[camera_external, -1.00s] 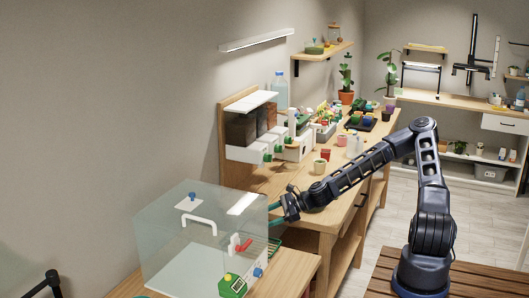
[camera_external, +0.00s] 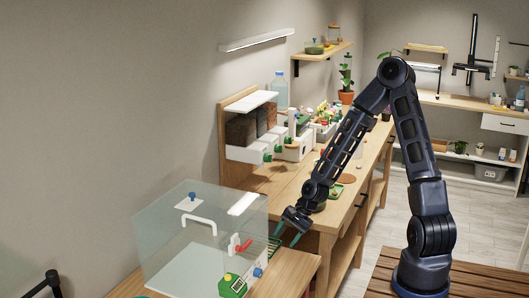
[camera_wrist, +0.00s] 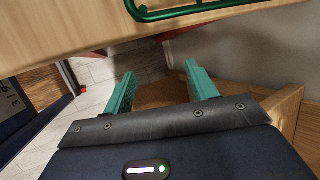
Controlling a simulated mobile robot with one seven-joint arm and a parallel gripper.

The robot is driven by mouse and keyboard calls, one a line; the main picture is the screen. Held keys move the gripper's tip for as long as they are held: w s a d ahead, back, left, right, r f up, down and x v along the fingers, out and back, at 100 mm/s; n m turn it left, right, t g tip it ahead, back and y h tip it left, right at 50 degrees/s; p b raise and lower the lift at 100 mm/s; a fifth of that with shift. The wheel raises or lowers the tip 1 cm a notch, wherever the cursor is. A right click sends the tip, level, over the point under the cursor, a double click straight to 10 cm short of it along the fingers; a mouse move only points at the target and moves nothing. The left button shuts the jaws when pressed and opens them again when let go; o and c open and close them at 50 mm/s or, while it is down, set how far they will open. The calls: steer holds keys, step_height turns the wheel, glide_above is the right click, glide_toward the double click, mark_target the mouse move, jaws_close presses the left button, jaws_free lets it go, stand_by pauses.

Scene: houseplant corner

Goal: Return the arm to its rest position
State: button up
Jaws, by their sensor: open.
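My gripper (camera_external: 288,238) hangs beside the front right of the clear box, near the gap between the two wooden benches. Its two teal fingers are apart with nothing between them. In the wrist view my gripper (camera_wrist: 160,85) shows the same open fingers above the floor and a wooden bench part. My arm is bent, with its elbow high on the right of the external view and the forearm slanting down to the left.
The clear box (camera_external: 165,235) stands on the near bench, with a green device (camera_external: 231,286) and a red lever (camera_external: 243,246) at its front. A green wire rack (camera_wrist: 190,8) is close to my gripper. The long bench (camera_external: 290,183) carries dispensers (camera_external: 241,130) and pots.

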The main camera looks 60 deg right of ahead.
steer(key=s+a+r+n+g+h, duration=0.15)
steer(key=s+r+n, duration=0.25)
steer(key=r, duration=0.4)
steer(key=s+a+r+n+h, duration=0.1)
steer(key=s+a+r+n, duration=0.1)
steer(key=s+r+n, duration=0.35)
steer(key=s+a+r+n+h, duration=0.2)
steer(key=s+r+n, duration=0.1)
steer(key=r, duration=0.7)
steer(key=s+a+r+n+t, duration=0.1)
steer(key=s+r+n, duration=0.4)
steer(key=s+r, duration=0.6)
steer(key=s+a, duration=0.1)
steer(key=s, duration=0.3)
steer(key=shift+s+r+y, duration=0.3)
steer(key=shift+r+y, duration=0.05)
